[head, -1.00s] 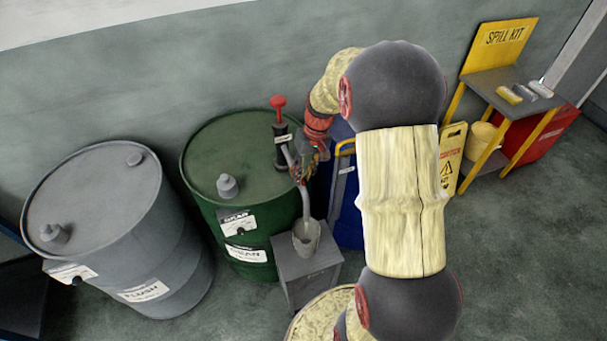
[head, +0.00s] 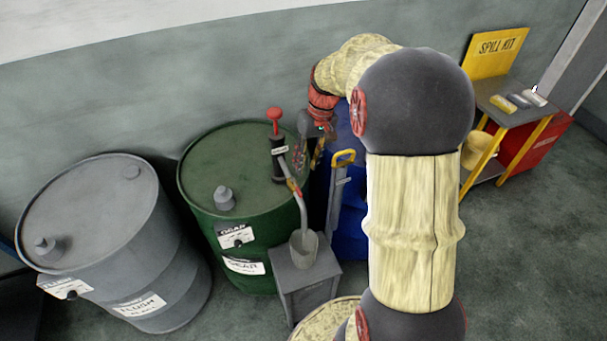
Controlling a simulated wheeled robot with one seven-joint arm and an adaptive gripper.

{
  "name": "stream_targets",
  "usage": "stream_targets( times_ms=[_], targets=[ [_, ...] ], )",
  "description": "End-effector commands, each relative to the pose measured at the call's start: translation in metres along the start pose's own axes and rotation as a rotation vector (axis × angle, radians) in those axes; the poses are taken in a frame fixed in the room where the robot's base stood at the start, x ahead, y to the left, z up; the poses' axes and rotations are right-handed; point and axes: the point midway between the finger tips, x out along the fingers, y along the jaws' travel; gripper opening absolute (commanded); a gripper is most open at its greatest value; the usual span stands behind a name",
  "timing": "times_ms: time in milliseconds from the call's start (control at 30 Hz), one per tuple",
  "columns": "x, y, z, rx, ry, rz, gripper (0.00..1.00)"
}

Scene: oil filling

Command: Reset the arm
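My gripper (head: 316,152) is small and partly dark in the head view, beside the upper right edge of the green GEAR drum (head: 230,150). It is just right of the hand pump (head: 279,155) with the red knob (head: 275,115). Whether its fingers are open or shut does not show clearly, and I see nothing held in it. The pump's grey hose (head: 302,205) hangs down to a grey can (head: 304,250) on a grey stand (head: 312,280). My arm bends over from the right and hides part of the scene behind it.
A grey FLUSH drum (head: 100,210) stands at the left. A blue drum (head: 352,225) and a yellow-handled item (head: 341,165) stand behind my arm. A table (head: 515,95) with the SPILL KIT sign (head: 497,45) is at the upper right. The floor at the lower right is clear.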

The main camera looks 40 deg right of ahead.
Motion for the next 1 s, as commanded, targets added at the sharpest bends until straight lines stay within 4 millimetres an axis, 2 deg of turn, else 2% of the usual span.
stream_targets(
  times_ms=[100, 300, 900, 1000],
  targets=[
    [-0.013, 0.000, 0.000, 0.000, 0.001, 0.000, 0.29],
    [-0.019, 0.000, 0.000, 0.000, 0.000, 0.000, 0.29],
    [-0.019, 0.001, -0.002, 0.033, 0.008, 0.004, 0.29],
    [-0.005, 0.006, 0.009, 0.091, -0.007, 0.021, 0.29]
  ],
)
